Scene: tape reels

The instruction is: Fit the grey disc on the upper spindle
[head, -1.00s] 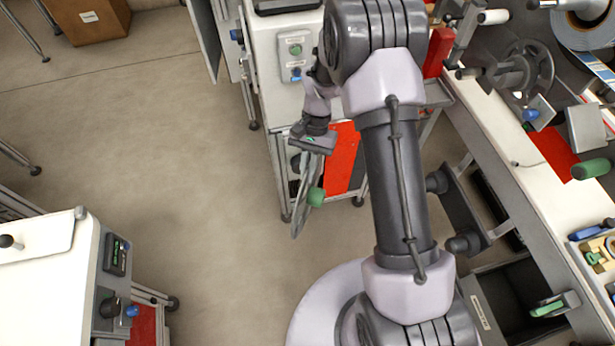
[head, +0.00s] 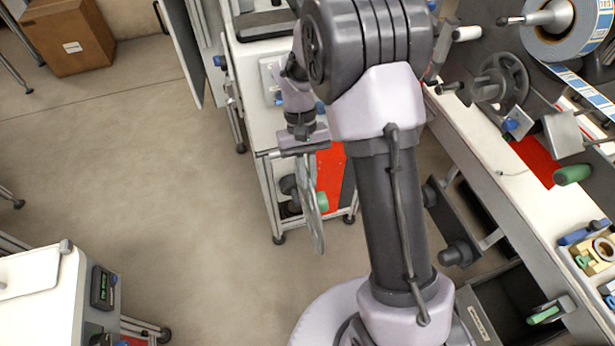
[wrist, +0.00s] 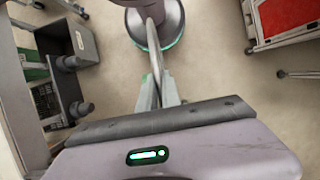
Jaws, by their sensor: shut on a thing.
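The grey disc (head: 308,208) hangs from my gripper (head: 305,160) in the head view, almost edge-on and roughly upright. A green knob-like part (head: 322,201) shows beside its right face. My gripper is shut on the disc near its upper edge. In the wrist view the disc (wrist: 156,42) is a thin edge-on strip between the fingers (wrist: 160,95). On the machine at the right, a metal spindle (head: 540,17) carries a label roll (head: 568,38). A dark spoked wheel (head: 512,80) sits lower left of it. I cannot tell which part is the upper spindle.
A white cart (head: 262,65) with a red panel stands behind the disc. A white bench (head: 490,170) runs along the right machine. A white-topped unit (head: 40,290) stands lower left, and a cardboard box (head: 70,40) upper left. Open floor lies left of the disc.

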